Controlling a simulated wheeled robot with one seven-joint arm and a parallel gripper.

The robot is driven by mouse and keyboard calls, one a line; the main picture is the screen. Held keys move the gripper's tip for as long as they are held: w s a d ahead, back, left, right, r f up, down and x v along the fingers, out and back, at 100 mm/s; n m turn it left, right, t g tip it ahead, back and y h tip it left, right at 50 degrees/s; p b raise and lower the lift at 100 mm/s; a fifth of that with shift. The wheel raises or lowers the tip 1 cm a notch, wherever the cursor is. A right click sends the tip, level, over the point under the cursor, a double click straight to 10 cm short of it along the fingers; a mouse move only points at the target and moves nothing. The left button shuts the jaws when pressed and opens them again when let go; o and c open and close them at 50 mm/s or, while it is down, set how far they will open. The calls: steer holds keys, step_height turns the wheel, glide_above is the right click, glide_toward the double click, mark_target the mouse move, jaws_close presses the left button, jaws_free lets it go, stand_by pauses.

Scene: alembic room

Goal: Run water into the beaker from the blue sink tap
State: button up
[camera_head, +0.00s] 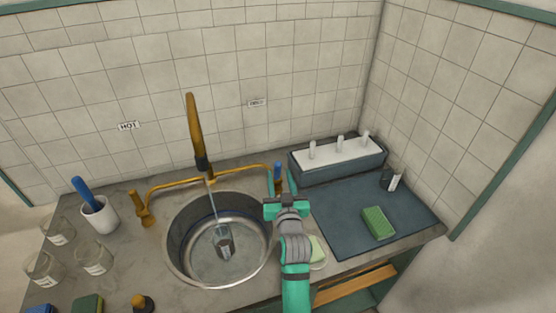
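The sink tap has a tall brass spout (196,130) with a dark nozzle over the basin. A small clear beaker (224,243) stands in the round metal sink (180,265), below the spout. A thin pale stream (212,198) runs from the nozzle down toward the beaker; the water level in it is too small to tell. My gripper (281,184) is at the right rim of the sink, its fingers apart on both sides of the blue handle. Contact with the handle cannot be told.
A brass handle (143,210) is at the pipe's left end. Glass beakers (94,257) and a white cup (99,214) stand left. On the right are a dark mat (345,235), a green sponge (378,222) and a rack (338,165). A pale green piece (317,250) lies beside my arm.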

steer(key=w+a, duration=0.1)
steer(key=w, duration=0.8)
steer(key=shift+w, duration=0.1)
jaws_close()
